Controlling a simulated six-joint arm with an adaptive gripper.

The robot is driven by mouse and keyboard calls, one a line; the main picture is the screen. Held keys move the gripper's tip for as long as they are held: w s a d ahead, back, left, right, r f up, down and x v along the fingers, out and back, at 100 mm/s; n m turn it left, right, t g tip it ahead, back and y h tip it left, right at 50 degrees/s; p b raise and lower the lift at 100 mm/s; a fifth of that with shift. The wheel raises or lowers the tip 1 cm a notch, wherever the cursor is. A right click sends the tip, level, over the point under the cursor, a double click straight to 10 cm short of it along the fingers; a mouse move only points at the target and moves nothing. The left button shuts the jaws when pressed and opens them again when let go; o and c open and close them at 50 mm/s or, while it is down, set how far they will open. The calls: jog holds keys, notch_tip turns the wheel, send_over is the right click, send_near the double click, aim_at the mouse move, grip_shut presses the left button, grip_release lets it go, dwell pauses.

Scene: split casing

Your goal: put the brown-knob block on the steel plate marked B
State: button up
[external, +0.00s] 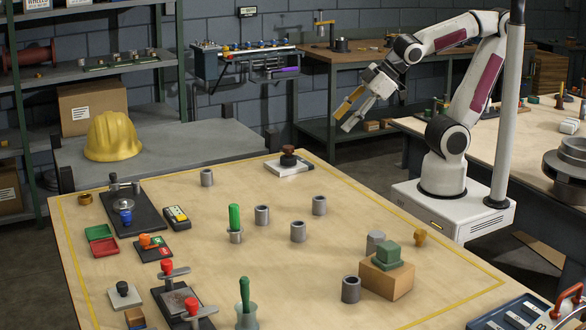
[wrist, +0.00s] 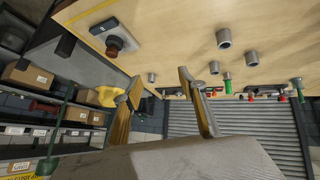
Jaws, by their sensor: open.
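A dark brown knob block (external: 288,160) sits at the back edge of the table, on a pale slab (external: 290,169).
Several grey cylinders (external: 298,232) stand across the table. A green block on a wooden block (external: 387,278) stands at the right. Red-knobbed clamps (external: 167,269), dark base plates and a pale plate with a black knob (external: 124,295) crowd the left. The back middle is fairly clear.

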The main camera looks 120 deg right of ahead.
jog(key=s+a+y, duration=0.2)
jog(key=s+a, duration=0.1)
jog(key=a, duration=0.3)
jog(key=s+a+f+n+g+y, duration=0.1)
jog(key=s+a, duration=0.3)
jog(key=a, duration=0.2)
jog(key=shift+s+f+n+g+y, duration=0.25)
jog(key=shift+s+n+g+y, duration=0.05)
jog(key=shift+y, duration=0.1)
dwell(0.4)
